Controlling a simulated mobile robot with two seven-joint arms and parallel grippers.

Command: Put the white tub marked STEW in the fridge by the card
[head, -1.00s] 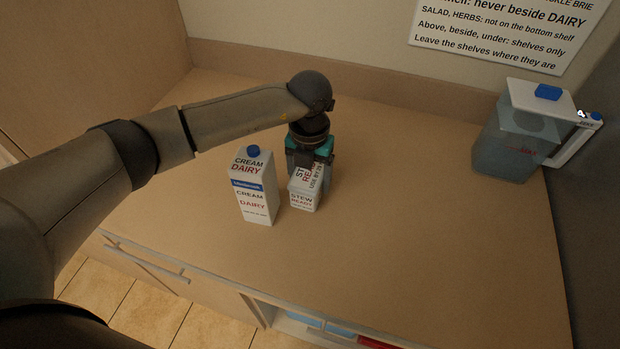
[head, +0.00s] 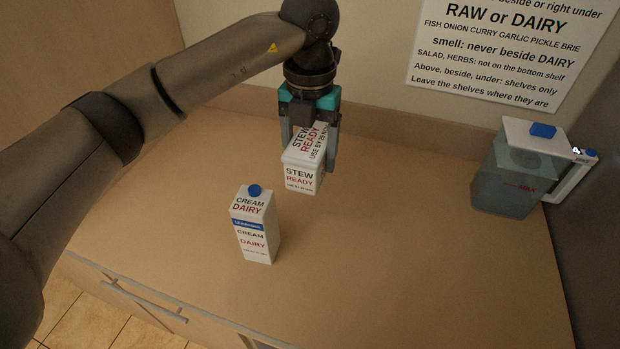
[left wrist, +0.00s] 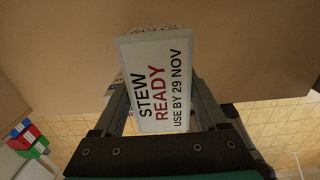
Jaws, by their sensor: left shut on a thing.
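The white tub marked STEW, READY (head: 301,178) is in the head view, above the counter right of the cream carton. My left gripper (head: 314,150) is shut on it and holds it raised, fingers at its sides. The tub's lid fills the middle of the left wrist view (left wrist: 160,85) and reads STEW READY USE BY 29 NOV. The card (head: 500,50) hangs on the wall at the upper right, its top cut off. Its visible lines mention RAW or DAIRY, smell never beside DAIRY, and salad and herbs not on the bottom shelf. No fridge interior shows. My right gripper is out of view.
A cream carton marked DAIRY (head: 254,240) with a blue cap stands on the counter (head: 400,260), left of and nearer than the tub. A lidded jug (head: 505,185) stands at the right end. The counter between them is clear.

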